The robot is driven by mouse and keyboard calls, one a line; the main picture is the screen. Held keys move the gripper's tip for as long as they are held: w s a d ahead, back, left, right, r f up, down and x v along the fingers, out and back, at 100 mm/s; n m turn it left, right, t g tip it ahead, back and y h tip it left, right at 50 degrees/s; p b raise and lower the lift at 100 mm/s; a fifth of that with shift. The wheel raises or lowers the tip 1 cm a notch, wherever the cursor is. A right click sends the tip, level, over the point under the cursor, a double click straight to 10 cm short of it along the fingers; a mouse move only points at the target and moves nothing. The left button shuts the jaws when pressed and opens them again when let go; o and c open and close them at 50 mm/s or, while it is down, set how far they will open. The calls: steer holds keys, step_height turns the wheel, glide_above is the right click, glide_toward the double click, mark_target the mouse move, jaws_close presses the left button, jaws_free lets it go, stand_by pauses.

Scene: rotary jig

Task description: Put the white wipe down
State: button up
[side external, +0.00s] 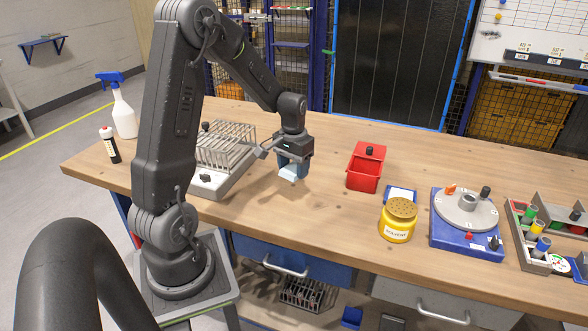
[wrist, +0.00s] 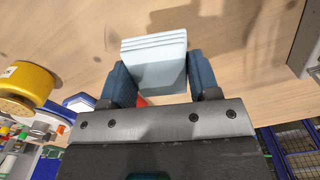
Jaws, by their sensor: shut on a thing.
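The white wipe (wrist: 156,66) is a folded, pale stack held between the two blue fingers of my gripper (wrist: 155,80) in the wrist view. In the side external view my gripper (side external: 292,163) points down over the bench, and the wipe (side external: 292,173) shows below the fingers. The wipe appears to be above the wooden bench top (side external: 310,220), with a shadow near it in the wrist view. My gripper is between the wire rack and the red bin.
A wire rack (side external: 225,150) stands left of my gripper, a red bin (side external: 366,168) right of it. A yellow solvent pot (side external: 398,222), a blue-and-white item (side external: 400,194), a blue rotary jig (side external: 464,238) and a parts tray (side external: 530,262) stand farther right. Bench in front is clear.

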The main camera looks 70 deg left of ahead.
stand_by(0.3)
steer(key=w+r+m, duration=0.2)
steer(key=w, duration=0.8)
steer(key=m, duration=0.4)
glide_above(401, 194)
step_height(401, 194, down, 4)
steer(key=shift+r, duration=0.15)
steer(key=shift+f, duration=2)
steer(key=shift+f, duration=0.15)
steer(key=o, duration=1)
steer(key=shift+c, duration=0.2)
